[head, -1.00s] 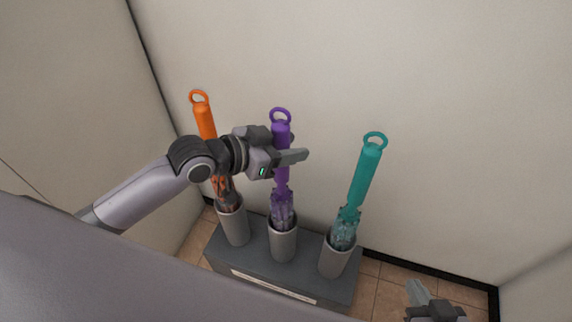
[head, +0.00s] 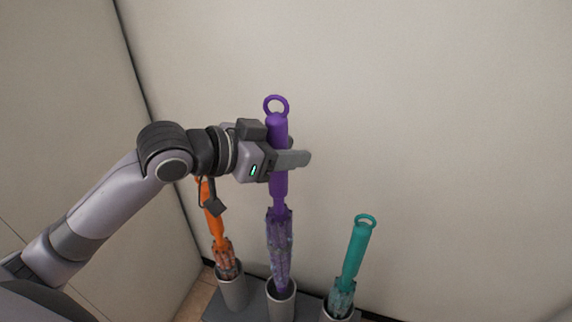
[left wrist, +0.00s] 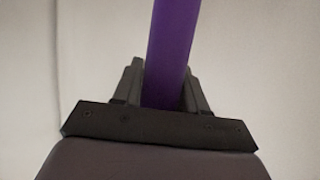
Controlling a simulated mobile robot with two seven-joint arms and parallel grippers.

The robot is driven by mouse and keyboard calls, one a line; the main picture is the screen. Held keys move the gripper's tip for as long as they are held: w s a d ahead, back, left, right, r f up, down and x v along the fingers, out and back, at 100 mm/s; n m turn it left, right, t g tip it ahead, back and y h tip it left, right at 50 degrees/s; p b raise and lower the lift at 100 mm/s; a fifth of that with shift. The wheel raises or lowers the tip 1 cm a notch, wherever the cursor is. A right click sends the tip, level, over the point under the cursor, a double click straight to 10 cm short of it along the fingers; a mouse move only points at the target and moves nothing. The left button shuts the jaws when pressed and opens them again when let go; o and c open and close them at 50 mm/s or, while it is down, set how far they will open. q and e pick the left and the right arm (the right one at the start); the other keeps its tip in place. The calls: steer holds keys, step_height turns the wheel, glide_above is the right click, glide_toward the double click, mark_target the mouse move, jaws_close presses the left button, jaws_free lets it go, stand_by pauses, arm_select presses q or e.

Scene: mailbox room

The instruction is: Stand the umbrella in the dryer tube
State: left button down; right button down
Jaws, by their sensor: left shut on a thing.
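The purple umbrella (head: 280,240) stands upright in the head view, its ring handle at the top. My left gripper (head: 290,158) is shut on its purple handle. The handle also shows between the fingers in the left wrist view (left wrist: 171,55). The umbrella's lower tip is inside or just over the mouth of the middle grey tube (head: 281,301); I cannot tell how deep. The tubes sit on a dark grey base (head: 213,308), cut off by the lower frame edge. My right gripper is not in view.
An orange umbrella (head: 216,229) stands in the left tube (head: 232,290), partly behind my left arm. A teal umbrella (head: 355,255) stands in the right tube (head: 336,314). A pale wall is close behind, and another wall is at the left.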

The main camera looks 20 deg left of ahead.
mark_target(272, 105)
arm_select(q)
step_height(272, 105, up, 8)
steer(key=p, duration=0.8)
steer(key=shift+r+p, duration=0.2)
steer(key=shift+p, duration=0.3)
steer(key=shift+f, duration=0.2)
